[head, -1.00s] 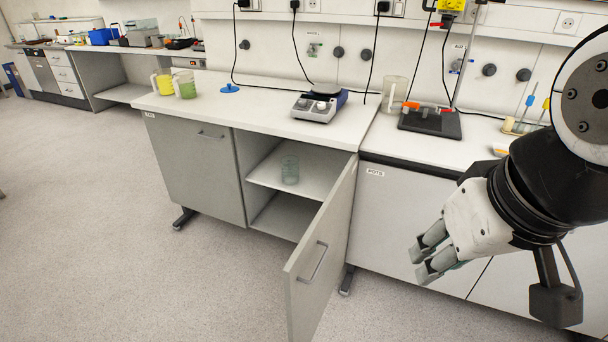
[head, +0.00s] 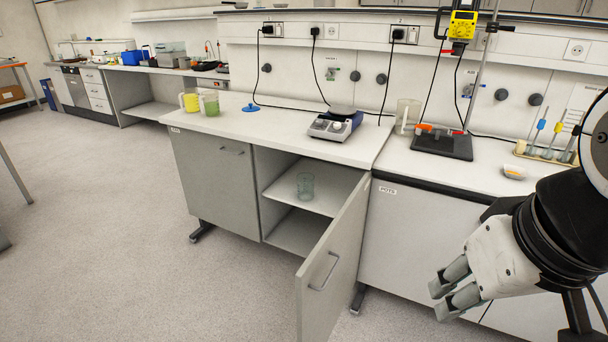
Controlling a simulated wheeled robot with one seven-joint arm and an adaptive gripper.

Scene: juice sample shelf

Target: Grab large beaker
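A clear glass beaker (head: 305,187) stands upright on the upper shelf inside the open cabinet. A larger clear jug-like vessel (head: 407,116) stands on the counter right of the hotplate. A yellow vessel (head: 190,102) and a vessel with green contents (head: 210,104) stand together at the counter's left end. I cannot tell by size alone which one the task names. My gripper (head: 440,301) is at the lower right, in front of the closed cabinet and right of the open door. Its two fingers are apart, with nothing seen between them.
The cabinet door (head: 330,265) is swung out between my gripper and the shelf beaker. A hotplate (head: 335,124), a black stand base (head: 442,145) and a tube rack (head: 545,154) are on the counter. The floor (head: 150,260) at left is clear.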

